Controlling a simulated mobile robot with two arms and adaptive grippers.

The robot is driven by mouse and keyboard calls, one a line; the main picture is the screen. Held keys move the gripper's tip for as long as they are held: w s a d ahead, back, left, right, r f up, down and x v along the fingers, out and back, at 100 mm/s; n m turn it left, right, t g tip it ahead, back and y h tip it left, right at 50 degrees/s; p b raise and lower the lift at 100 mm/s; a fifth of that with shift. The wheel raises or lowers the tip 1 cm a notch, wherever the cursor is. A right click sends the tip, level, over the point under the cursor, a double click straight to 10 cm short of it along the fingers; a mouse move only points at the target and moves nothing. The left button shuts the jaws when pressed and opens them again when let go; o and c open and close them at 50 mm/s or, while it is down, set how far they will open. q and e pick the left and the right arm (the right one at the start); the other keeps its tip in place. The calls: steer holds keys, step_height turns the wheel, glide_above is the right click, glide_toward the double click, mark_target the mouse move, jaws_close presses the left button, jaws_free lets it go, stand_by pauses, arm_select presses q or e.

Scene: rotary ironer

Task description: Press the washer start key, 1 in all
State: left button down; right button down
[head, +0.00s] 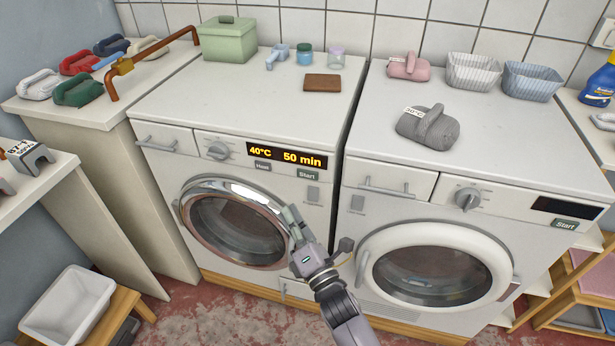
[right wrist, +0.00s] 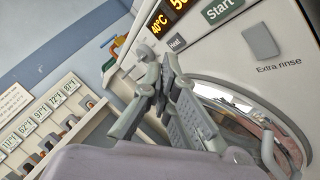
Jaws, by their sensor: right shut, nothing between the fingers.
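The left washer (head: 320,225) has a lit display (head: 287,156) reading 40°C and 50 min. Its grey Start key (head: 307,175) is below the display's right part and also shows at the top of the right wrist view (right wrist: 222,9). The right washer (head: 400,215) has a dark display and its own Start key (head: 565,224). My right gripper (head: 293,214) is shut and empty, in front of the right rim of the left washer's door and below its Start key. It also shows in the right wrist view (right wrist: 158,68), apart from the key. My left gripper is out of view.
A Heat key (head: 262,166) sits left of the Start key, and a blank grey key (head: 313,194) is just below. A round knob (head: 218,150) is further left. The chrome door ring (head: 195,187) projects below. Laundry-like items and baskets stand on the washer tops.

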mark_target(307, 175)
steer(key=w+d+b, duration=0.2)
steer(key=w+b, duration=0.1)
steer(key=w, duration=0.5)
steer(key=shift+w+d, duration=0.25)
steer(key=shift+d, duration=0.15)
steer(key=shift+w, duration=0.1)
stand_by(1.3)
steer(key=shift+w+d, duration=0.15)
steer(key=shift+w, duration=0.1)
